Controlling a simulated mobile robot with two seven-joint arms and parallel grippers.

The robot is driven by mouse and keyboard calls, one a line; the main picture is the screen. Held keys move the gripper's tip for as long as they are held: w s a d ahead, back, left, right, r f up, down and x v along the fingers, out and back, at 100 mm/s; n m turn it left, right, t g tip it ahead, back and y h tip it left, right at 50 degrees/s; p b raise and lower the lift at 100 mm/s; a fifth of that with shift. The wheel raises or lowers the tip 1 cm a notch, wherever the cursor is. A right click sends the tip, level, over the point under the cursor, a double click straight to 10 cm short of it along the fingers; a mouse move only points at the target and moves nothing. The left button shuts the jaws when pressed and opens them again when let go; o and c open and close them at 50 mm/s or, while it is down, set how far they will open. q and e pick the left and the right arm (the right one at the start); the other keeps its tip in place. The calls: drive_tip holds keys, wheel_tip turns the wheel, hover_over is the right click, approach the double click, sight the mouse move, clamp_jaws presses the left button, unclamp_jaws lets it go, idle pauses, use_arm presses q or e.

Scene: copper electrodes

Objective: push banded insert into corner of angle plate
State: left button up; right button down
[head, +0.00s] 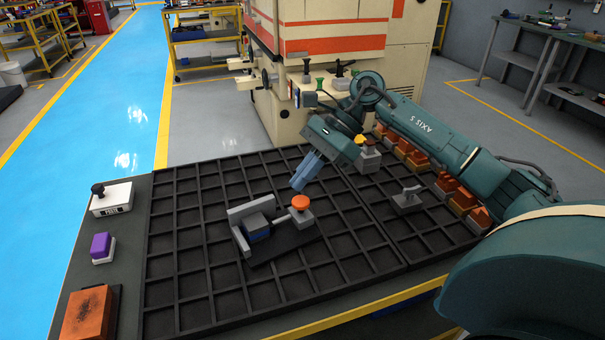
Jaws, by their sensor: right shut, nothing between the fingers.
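The grey angle plate (250,206) stands on a dark base on the gridded table, with its two walls at the back and left. The banded insert (257,222), a grey block with a blue band low on its side, sits inside the angle. I cannot tell whether it touches both walls. An orange-topped grey piece (301,211) with a side arm stands just to its right. My right gripper (299,185) has blue fingers, is shut and empty, and hovers just above and behind the orange-topped piece. My left gripper is not in view.
A white box (111,199), a purple-topped block (101,247) and an orange-brown block (88,313) lie along the left edge. The grid left of the angle plate is clear.

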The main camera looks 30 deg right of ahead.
sight(264, 219)
drive_tip(key=p+x, duration=0.1)
drive_tip(key=x, duration=0.5)
drive_tip(key=shift+a, duration=0.1)
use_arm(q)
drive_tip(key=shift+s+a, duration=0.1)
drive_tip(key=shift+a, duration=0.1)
use_arm(e)
drive_tip(key=shift+a+f, duration=0.45)
drive_tip(key=shift+f, duration=0.05)
drive_tip(key=shift+w+a+f+b, duration=0.1)
drive_tip(key=shift+a+f+b, duration=0.05)
drive_tip(key=shift+a+b, duration=0.65)
use_arm(q)
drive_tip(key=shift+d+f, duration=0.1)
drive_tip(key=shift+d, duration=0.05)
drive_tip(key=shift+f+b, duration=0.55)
drive_tip(key=shift+b, duration=0.05)
use_arm(e)
drive_tip(key=v, duration=1.3)
drive_tip(key=shift+r, duration=0.3)
